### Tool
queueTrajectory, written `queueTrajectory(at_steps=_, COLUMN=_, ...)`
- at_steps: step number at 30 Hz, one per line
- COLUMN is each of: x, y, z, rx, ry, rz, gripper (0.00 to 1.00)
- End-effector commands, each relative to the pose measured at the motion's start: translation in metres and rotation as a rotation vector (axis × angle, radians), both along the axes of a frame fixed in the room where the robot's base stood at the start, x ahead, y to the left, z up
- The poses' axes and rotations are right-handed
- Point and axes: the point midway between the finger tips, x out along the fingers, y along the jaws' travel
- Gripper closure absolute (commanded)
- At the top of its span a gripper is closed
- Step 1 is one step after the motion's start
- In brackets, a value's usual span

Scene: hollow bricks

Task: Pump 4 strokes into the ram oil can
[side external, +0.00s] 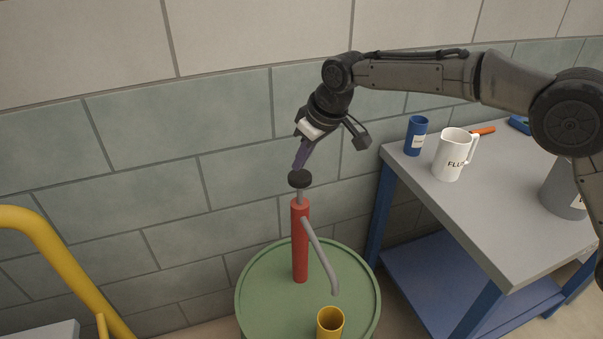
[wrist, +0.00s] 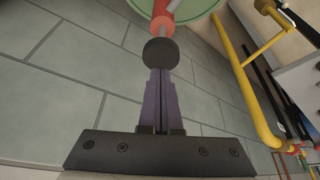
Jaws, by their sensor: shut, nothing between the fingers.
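A red hand pump (side external: 300,243) stands upright on a green drum (side external: 262,285). Its black knob (side external: 299,179) sits on a grey rod that shows above the red barrel. A grey spout (side external: 321,257) slopes down to the right, above a yellow can (side external: 330,321) near the drum's front edge. My gripper (side external: 297,167) is shut and empty, with its fingertips at the top of the knob. In the wrist view the shut fingers (wrist: 159,72) reach the knob (wrist: 160,52); whether they touch it I cannot tell. The can's inside is not clear.
A workbench (side external: 480,210) at the right holds a white jug (side external: 450,157) with lettering, a blue cup (side external: 416,136), an orange-handled tool (side external: 483,131) and a grey container (side external: 563,190). A yellow rail (side external: 62,265) stands at the left. A block wall (side external: 150,180) is behind the drum.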

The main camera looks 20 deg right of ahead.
Motion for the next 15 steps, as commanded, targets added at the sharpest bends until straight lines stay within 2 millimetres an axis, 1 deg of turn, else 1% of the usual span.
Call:
queueTrajectory(at_steps=7, x=0.0000, y=0.0000, z=-0.0013, rx=0.000, ry=0.000, rz=0.000, gripper=1.00)
queueTrajectory(at_steps=15, x=0.0001, y=0.0000, z=-0.0094, rx=0.000, ry=0.000, rz=0.000, gripper=1.00)
